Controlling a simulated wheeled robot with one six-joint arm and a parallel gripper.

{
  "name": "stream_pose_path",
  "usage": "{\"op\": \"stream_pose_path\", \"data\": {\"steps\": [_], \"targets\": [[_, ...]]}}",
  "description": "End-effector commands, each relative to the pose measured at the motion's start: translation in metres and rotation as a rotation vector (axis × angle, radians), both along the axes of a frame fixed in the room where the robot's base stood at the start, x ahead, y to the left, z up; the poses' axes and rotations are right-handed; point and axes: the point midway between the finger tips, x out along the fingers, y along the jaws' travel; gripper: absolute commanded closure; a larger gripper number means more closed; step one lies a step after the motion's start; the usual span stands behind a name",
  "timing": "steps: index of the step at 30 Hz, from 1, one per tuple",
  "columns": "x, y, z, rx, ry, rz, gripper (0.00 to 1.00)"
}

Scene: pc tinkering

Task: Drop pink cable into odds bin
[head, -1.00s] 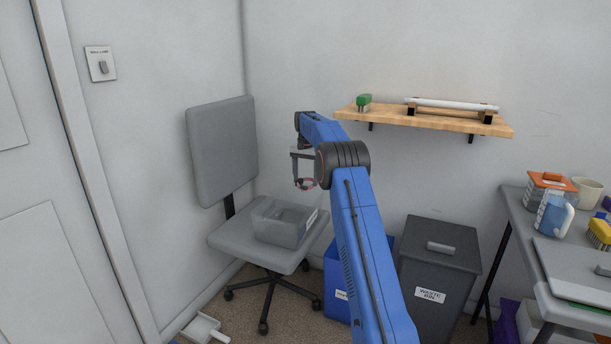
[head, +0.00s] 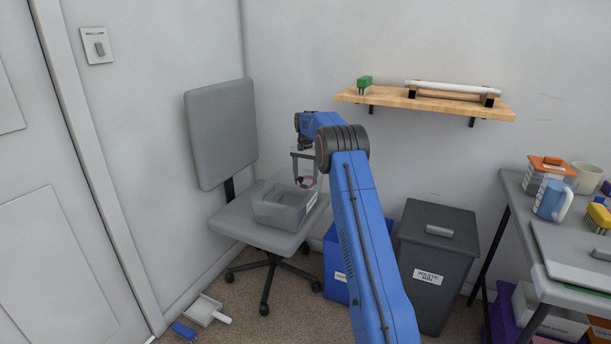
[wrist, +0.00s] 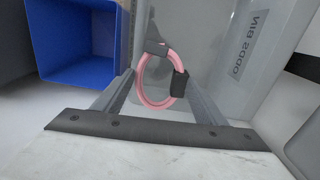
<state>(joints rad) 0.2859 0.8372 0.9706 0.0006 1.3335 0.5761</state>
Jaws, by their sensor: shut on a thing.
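The pink cable (wrist: 143,88) is a small loop with dark connector ends, held between the fingers of my gripper (wrist: 160,78) in the wrist view. My gripper (head: 304,182) is shut on it and points down in the head view. The odds bin (head: 280,210) is a grey translucent box on the seat of the grey chair. Its wall with the label "ODDS BIN" (wrist: 248,45) shows in the wrist view. The cable hangs over the bin's opening, near its far right part. How high it is above the bin's floor is hard to tell.
The grey chair (head: 245,232) stands in the corner by the walls. A blue bin (head: 340,275) and a lidded dark waste bin (head: 437,265) stand right of it. A shelf (head: 440,104) is on the wall above. A dustpan (head: 205,311) lies on the floor.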

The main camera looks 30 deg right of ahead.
Motion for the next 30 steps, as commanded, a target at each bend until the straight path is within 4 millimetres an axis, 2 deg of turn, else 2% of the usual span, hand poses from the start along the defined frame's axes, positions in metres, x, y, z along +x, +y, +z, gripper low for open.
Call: {"op": "stream_pose_path", "data": {"steps": [7,8,10,11,20,30], "targets": [[0.000,0.000,0.000,0.000,0.000,0.000,0.60],[0.000,0.000,0.000,0.000,0.000,0.000,0.33],[0.000,0.000,0.000,0.000,0.000,0.000,0.16],[0.000,0.000,0.000,0.000,0.000,0.000,0.13],[0.000,0.000,0.001,0.000,0.000,0.000,0.13],[0.000,0.000,0.021,0.000,-0.001,0.000,0.13]]}}
